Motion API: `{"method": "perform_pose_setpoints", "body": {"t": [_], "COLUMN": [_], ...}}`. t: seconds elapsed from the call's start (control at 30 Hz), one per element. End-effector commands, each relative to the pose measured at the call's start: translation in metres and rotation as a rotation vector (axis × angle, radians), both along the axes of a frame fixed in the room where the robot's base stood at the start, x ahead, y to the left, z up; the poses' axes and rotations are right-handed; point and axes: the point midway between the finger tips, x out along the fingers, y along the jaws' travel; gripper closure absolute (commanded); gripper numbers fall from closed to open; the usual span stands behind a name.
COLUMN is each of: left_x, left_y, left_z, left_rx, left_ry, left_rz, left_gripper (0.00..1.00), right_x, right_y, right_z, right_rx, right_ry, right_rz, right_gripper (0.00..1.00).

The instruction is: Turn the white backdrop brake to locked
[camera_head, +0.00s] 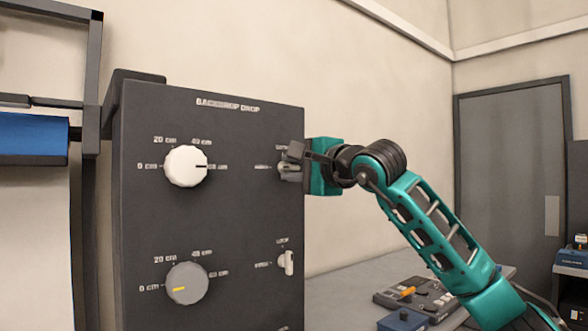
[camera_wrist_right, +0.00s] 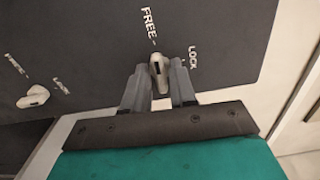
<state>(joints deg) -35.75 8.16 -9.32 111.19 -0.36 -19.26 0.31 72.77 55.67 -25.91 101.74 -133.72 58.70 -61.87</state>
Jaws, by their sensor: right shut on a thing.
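The dark panel (camera_head: 230,125) headed BACKDROP DROP carries a white dial (camera_head: 186,167). To its right is the white backdrop brake (camera_head: 287,167), a small pale lever partly hidden by my right gripper (camera_head: 291,160). In the wrist view the brake lever (camera_wrist_right: 158,72) sits between the two fingers of my right gripper (camera_wrist_right: 160,82), which is shut on it. The lever lies in line with the FREE mark (camera_wrist_right: 150,25); the LOCK mark (camera_wrist_right: 193,58) is off to its right. My left gripper is not in view.
Below are a grey dial (camera_head: 187,284) with a yellow mark and a second brake lever (camera_head: 288,262), also visible in the wrist view (camera_wrist_right: 34,97). A table (camera_head: 345,282) with a control box (camera_head: 415,296) stands to the right. A blue roll (camera_head: 32,137) hangs at left.

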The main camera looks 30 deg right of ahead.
Motion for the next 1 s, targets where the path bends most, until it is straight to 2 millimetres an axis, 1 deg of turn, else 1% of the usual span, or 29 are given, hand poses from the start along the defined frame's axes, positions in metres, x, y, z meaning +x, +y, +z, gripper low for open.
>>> {"method": "perform_pose_setpoints", "body": {"t": [0.27, 1.0], "left_x": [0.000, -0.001], "left_y": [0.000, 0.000], "left_z": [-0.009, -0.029], "left_rx": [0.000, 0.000], "left_ry": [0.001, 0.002], "left_rz": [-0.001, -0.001], "left_gripper": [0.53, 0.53], "right_x": [0.000, 0.000], "right_y": [0.001, 0.001], "right_z": [-0.002, -0.002], "right_rx": [0.175, 0.871], "right_ry": [0.016, 0.070], "right_rz": [0.001, 0.001], "right_gripper": [1.00, 1.00]}}
